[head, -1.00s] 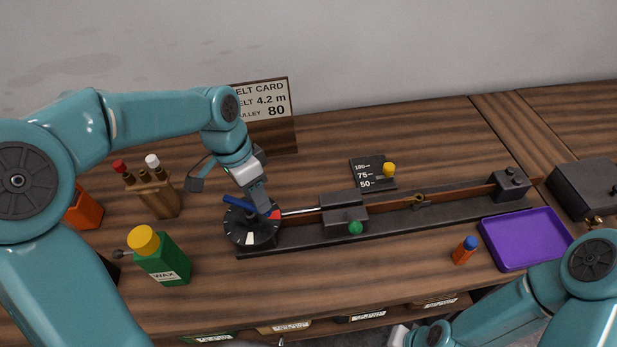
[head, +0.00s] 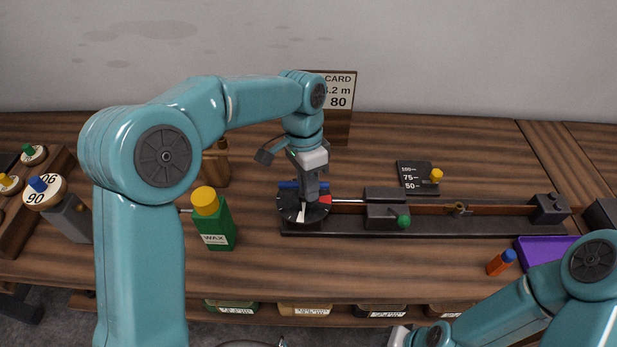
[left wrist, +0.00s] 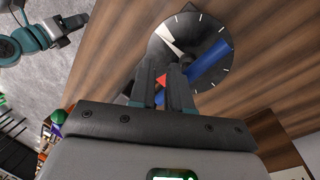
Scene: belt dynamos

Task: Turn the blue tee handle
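The blue tee handle (head: 289,184) stands over a black round dial (head: 288,213) with white ticks and a red wedge, at the left end of a dark rail. Its bar lies about parallel to the rail.
A green wax bottle (head: 217,230) stands left of the dial. A dark block with a green knob (head: 403,221) sits on the rail. Right of it are an orange blue-capped piece (head: 500,263) and a purple tray (head: 545,247). A scale plate (head: 412,178) lies behind the rail.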

